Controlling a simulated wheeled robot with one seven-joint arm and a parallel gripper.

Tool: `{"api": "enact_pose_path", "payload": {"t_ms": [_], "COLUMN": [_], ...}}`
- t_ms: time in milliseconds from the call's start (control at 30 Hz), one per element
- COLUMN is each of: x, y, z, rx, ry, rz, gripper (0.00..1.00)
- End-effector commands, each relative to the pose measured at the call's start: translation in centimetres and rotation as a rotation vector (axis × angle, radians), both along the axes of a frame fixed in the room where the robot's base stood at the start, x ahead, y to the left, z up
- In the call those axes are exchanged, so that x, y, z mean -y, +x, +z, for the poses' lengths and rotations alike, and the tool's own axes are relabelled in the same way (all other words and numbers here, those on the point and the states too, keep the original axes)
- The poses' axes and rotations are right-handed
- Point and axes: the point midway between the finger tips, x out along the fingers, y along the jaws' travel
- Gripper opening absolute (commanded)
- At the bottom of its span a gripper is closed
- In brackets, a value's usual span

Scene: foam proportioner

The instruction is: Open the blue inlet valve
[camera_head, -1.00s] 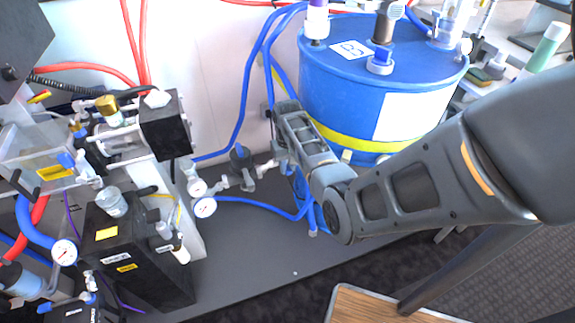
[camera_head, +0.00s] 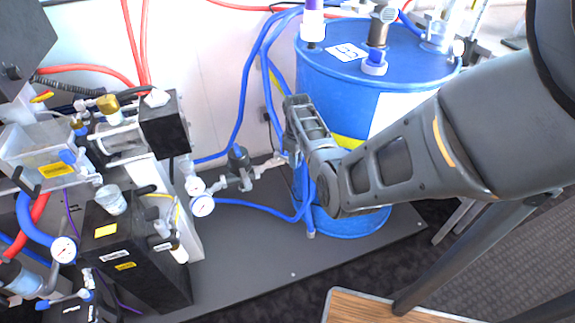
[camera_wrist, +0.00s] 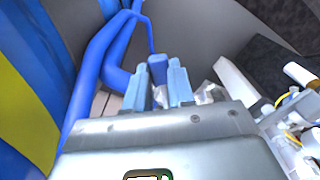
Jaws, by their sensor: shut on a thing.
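My gripper (camera_wrist: 158,85) is shut on a small blue valve handle (camera_wrist: 158,66), which shows between its two pale blue-grey fingers in the wrist view. A grey pipe fitting with a dark knob (camera_head: 238,160) lies just left of my wrist. How far the handle is turned cannot be told.
The blue drum (camera_head: 340,90) with a yellow band stands behind my arm. Blue hoses (camera_wrist: 88,75) run close beside the gripper. Gauges (camera_head: 203,206) and a black pump unit (camera_head: 135,250) stand left. The grey base plate (camera_head: 300,270) has free room in front.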

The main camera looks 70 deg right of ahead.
Motion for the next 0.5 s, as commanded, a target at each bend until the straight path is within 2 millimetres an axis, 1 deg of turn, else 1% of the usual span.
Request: {"api": "enact_pose_path", "payload": {"t_ms": [100, 500], "x": [1.1, 3.8], "y": [-0.4, -0.3], "z": [-0.1, -0.1], "rx": [0.001, 0.002], "ry": [-0.002, -0.003], "rz": [0.103, 0.454], "gripper": [0.0, 0.0]}}
